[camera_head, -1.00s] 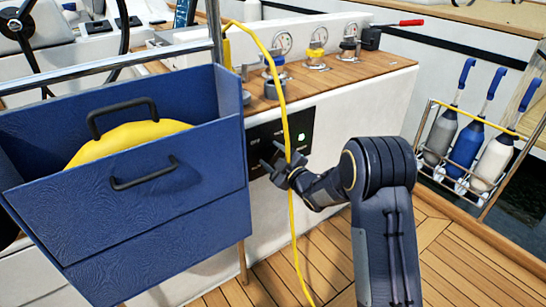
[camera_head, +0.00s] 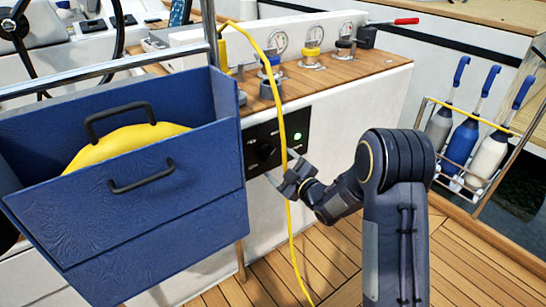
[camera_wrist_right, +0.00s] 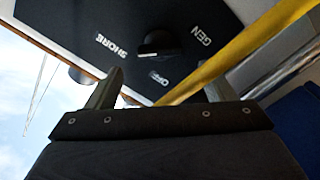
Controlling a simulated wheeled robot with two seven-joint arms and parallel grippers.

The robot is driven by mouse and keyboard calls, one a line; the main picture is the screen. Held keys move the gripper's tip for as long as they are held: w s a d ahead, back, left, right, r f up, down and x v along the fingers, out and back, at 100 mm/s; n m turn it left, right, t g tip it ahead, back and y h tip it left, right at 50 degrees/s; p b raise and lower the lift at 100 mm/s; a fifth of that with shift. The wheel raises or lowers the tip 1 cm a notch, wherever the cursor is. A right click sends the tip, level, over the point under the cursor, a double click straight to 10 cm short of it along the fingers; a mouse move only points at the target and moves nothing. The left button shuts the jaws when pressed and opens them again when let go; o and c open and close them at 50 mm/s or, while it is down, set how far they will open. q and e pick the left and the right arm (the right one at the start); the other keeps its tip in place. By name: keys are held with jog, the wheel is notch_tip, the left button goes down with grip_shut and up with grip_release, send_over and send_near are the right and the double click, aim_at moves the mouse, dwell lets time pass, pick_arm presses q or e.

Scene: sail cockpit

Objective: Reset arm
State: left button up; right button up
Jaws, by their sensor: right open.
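My right gripper (camera_head: 284,178) is open and empty, in front of the black switch panel (camera_head: 290,133) on the white console side. In the head view it is below the dark rotary knob (camera_head: 266,151), apart from it. In the right wrist view the knob (camera_wrist_right: 165,43) shows beyond the open fingers (camera_wrist_right: 163,85), with the labels SHORE, OFF and GEN around it. My left gripper is not in view.
A yellow cable (camera_head: 283,120) hangs in front of the panel, close to my right gripper. A blue open box (camera_head: 130,215) with a yellow thing (camera_head: 122,143) inside stands at left. A bottle rack (camera_head: 465,180) is at right. Wooden deck (camera_head: 335,250) lies below.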

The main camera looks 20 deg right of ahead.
jog(key=shift+v, duration=1.05)
jog(key=shift+d, duration=0.1)
jog(key=s+d+r+m+g+h, duration=0.2)
jog(key=s+d+r+m+h, duration=0.15)
jog(key=s+m, duration=0.2)
jog(key=s+d+r+m+g+h, duration=0.25)
jog(key=s+d+m, duration=0.2)
jog(key=s, duration=0.25)
jog(key=s+a+m+g+y+p, duration=0.1)
jog(key=s+a+m+g+y, duration=0.3)
jog(key=s, duration=0.9)
jog(key=s+a+m+g, duration=0.1)
jog(key=s+a+g, duration=0.35)
jog(key=s, duration=0.85)
notch_tip(320, 180, up, 33)
jog(key=a+t+p, duration=0.1)
jog(key=p, duration=3.3)
jog(key=shift+w+n+t, duration=0.3)
jog(key=shift+a, duration=0.1)
